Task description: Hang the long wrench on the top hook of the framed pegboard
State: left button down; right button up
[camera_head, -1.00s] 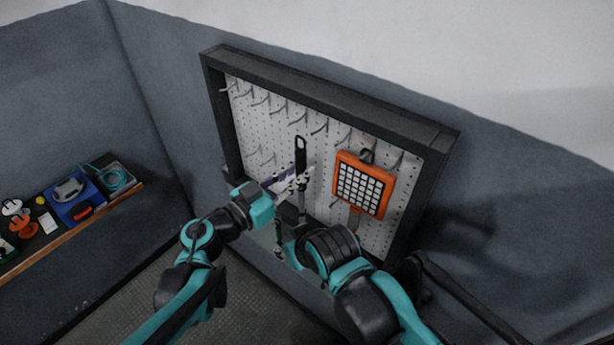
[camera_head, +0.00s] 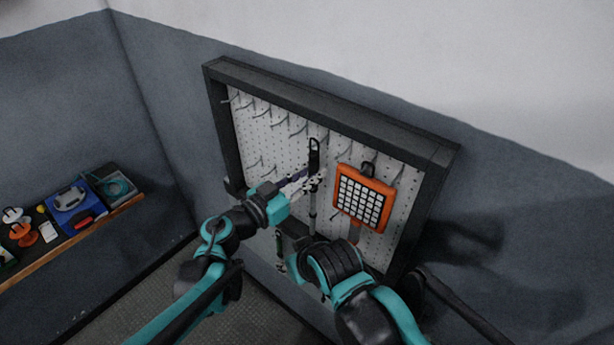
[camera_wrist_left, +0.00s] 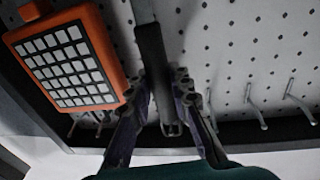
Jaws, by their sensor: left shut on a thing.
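The long wrench, with a black looped handle (camera_head: 314,156) at its top and a grey shaft below, stands nearly upright in front of the framed pegboard (camera_head: 262,132). My left gripper (camera_head: 308,183) is shut on it below the loop. In the left wrist view the wrench (camera_wrist_left: 153,58) runs between the fingers of my left gripper (camera_wrist_left: 168,92). The handle loop overlaps the row of top hooks (camera_head: 298,129) in the head view; I cannot tell whether it touches one. My right gripper (camera_head: 298,248) is low before the board, its fingers hidden.
An orange device with a white grid (camera_head: 361,195) hangs on the board just right of the wrench. Bare hooks (camera_wrist_left: 255,105) also show in the left wrist view. A shelf (camera_head: 68,252) with several items is at left.

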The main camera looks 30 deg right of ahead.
pick_arm(q)
jog(key=shift+d, duration=0.3)
jog(key=shift+w+d+f+b, duration=0.35)
jog(key=shift+d+f+b, duration=0.15)
jog(key=shift+b, duration=0.05)
jog(key=shift+d+f, duration=0.1)
jog(key=shift+d, duration=0.05)
jog(key=c, duration=1.3)
grip_release()
jog(key=v, duration=1.2)
